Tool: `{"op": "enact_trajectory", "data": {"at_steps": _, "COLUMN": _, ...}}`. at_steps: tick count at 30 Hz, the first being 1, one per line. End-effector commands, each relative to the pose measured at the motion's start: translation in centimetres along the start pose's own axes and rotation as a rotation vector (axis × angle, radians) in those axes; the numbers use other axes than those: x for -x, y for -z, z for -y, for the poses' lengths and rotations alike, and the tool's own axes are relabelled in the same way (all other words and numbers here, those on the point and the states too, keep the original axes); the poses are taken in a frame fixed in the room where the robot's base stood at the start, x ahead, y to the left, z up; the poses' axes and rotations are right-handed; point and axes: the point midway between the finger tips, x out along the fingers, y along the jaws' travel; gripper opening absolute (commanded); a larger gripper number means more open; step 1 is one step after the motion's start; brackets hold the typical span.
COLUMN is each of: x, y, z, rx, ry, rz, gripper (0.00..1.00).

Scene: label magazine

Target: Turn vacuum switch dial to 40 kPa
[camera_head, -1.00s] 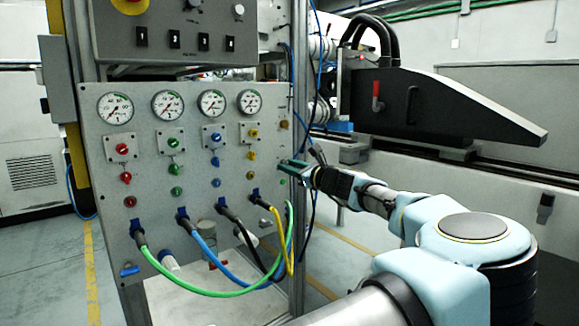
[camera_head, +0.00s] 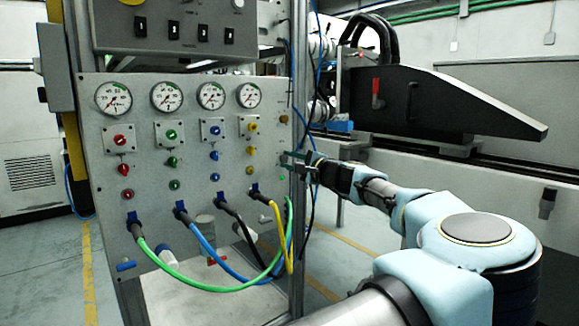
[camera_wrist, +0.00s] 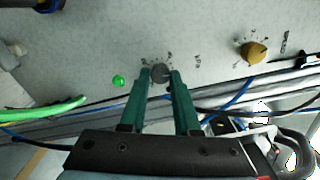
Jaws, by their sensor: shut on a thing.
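The vacuum switch dial, a small dark grey knob (camera_wrist: 160,73), sits on the grey panel with scale marks around it and a "kPa" label (camera_wrist: 197,60) to its right. In the wrist view, the two green fingers of my gripper (camera_wrist: 159,76) stand on either side of the knob and are shut on it. The exact setting of the pointer is too small to read. In the head view, my gripper (camera_head: 286,158) reaches the right edge of the panel, and its fingers hide the dial.
A brass knob (camera_wrist: 253,52) sits to the right of the dial, and a green button (camera_wrist: 118,81) to its left. The panel (camera_head: 140,210) carries several gauges and coloured valves. Green (camera_head: 215,292), blue and yellow hoses hang below. A black machine arm (camera_head: 440,105) stands behind.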

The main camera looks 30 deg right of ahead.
Motion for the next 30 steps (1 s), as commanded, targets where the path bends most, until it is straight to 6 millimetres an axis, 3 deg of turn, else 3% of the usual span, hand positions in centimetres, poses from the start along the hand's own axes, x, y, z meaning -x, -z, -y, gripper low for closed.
{"op": "enact_trajectory", "data": {"at_steps": 18, "x": 0.05, "y": 0.11, "z": -0.31, "rx": 0.579, "ry": -0.001, "rz": 0.001, "gripper": 0.0}}
{"op": "enact_trajectory", "data": {"at_steps": 30, "x": 0.02, "y": 0.0, "z": -0.2, "rx": 0.846, "ry": -0.001, "rz": 0.002, "gripper": 0.0}}
